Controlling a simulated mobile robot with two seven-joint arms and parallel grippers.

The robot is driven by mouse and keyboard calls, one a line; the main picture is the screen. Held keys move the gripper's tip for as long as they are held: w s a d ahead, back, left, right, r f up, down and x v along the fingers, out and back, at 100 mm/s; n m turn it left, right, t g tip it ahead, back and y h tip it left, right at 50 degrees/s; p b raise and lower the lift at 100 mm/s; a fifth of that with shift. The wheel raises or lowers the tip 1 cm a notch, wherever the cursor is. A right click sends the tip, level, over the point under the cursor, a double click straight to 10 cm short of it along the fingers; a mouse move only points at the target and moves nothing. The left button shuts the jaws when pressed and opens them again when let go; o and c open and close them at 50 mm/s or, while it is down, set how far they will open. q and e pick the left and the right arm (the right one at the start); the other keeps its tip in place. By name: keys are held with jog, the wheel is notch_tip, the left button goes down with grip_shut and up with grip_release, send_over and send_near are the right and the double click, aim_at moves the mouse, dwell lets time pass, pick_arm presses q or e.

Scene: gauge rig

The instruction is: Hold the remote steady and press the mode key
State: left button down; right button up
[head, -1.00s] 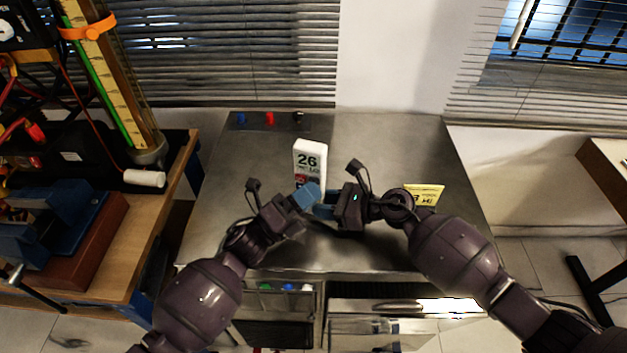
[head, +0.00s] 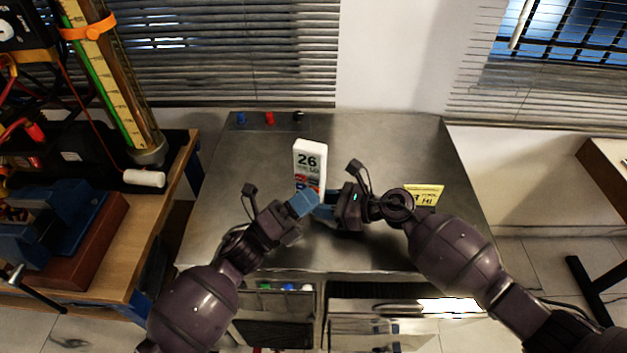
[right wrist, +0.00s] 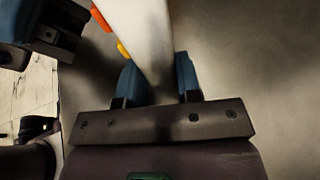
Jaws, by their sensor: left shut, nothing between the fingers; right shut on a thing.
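The white remote (head: 311,150) stands upright over the metal table, with "26" on its display and coloured keys below. My right gripper (head: 322,198) is shut on the lower part of the remote from the right. In the right wrist view the remote (right wrist: 142,30) runs up from between the blue fingers (right wrist: 158,80), with an orange and a yellow key along its left side. My left gripper (head: 312,196) is shut and empty, its blue tips right in front of the remote's lower keys. The tips hide part of the keypad; I cannot tell which key is the mode key or whether the tips touch it.
Blue, red and black knobs (head: 269,118) are at the table's back left. A wooden bench (head: 170,215) with equipment is at the left. The table's back right is clear.

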pick_arm(q)
jog(key=shift+s+a, duration=0.25)
jog(key=shift+s, duration=0.55)
jog(key=shift+s+a, duration=0.25)
jog(key=shift+s, duration=0.55)
jog(key=shift+s+a, duration=0.25)
jog(key=shift+s, duration=0.55)
pick_arm(e)
jog(key=o, duration=0.8)
jog(key=shift+d, duration=0.1)
jog(key=v, duration=1.2)
jog(key=shift+s, duration=0.1)
